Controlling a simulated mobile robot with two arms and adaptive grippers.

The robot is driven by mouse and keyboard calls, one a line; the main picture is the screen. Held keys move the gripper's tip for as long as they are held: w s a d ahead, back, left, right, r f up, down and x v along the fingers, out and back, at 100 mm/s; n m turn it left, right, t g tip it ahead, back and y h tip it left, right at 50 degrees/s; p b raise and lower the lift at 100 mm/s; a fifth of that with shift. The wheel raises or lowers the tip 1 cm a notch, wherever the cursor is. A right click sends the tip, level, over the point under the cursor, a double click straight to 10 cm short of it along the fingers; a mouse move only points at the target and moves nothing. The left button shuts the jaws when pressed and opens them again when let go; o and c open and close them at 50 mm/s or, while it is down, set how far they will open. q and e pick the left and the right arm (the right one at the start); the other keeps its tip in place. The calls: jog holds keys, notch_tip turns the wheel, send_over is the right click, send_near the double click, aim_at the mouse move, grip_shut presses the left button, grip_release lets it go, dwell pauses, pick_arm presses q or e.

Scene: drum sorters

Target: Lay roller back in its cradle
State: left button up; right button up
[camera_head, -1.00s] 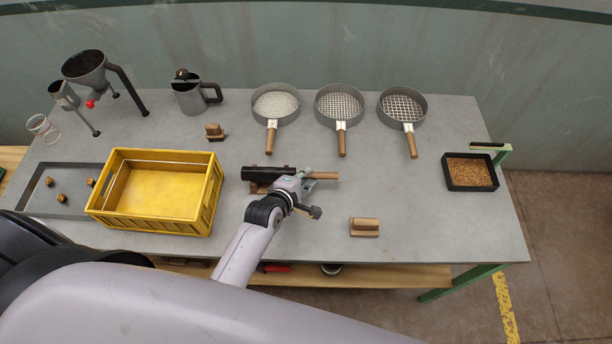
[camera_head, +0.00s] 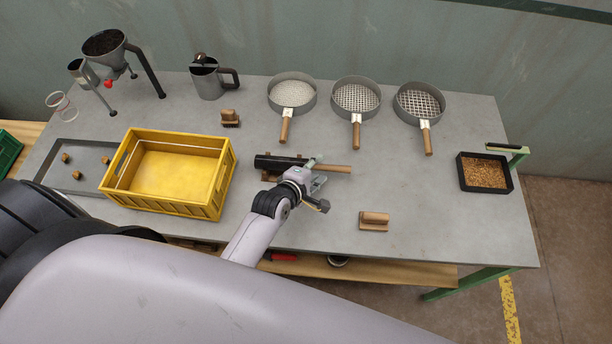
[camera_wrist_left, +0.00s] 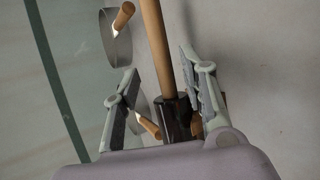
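The roller, a black cylinder (camera_head: 278,162) with a long wooden handle (camera_head: 339,169), lies across the middle of the table. A wooden cradle (camera_head: 268,177) shows under its black part; it looks seated there, but the arm hides part of the contact. My left gripper (camera_head: 316,172) is low at the roller's handle end. In the left wrist view, the gripper's fingers (camera_wrist_left: 162,92) stand apart on either side of the roller, with the handle (camera_wrist_left: 156,45) and black body (camera_wrist_left: 178,118) between them. Gaps show beside the roller. My right gripper is out of view.
A yellow crate (camera_head: 218,190) stands to the left. Three sieves (camera_head: 292,92) lie behind, handles toward me. Small wooden stands (camera_head: 374,221) (camera_head: 230,117) sit front right and back left. A black grain tray (camera_head: 485,173) is at the right. The table right of the roller is mostly clear.

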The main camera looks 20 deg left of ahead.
pick_arm(q)
jog(key=v, duration=1.1)
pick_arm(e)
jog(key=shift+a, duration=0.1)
pick_arm(q)
jog(key=shift+f, duration=0.1)
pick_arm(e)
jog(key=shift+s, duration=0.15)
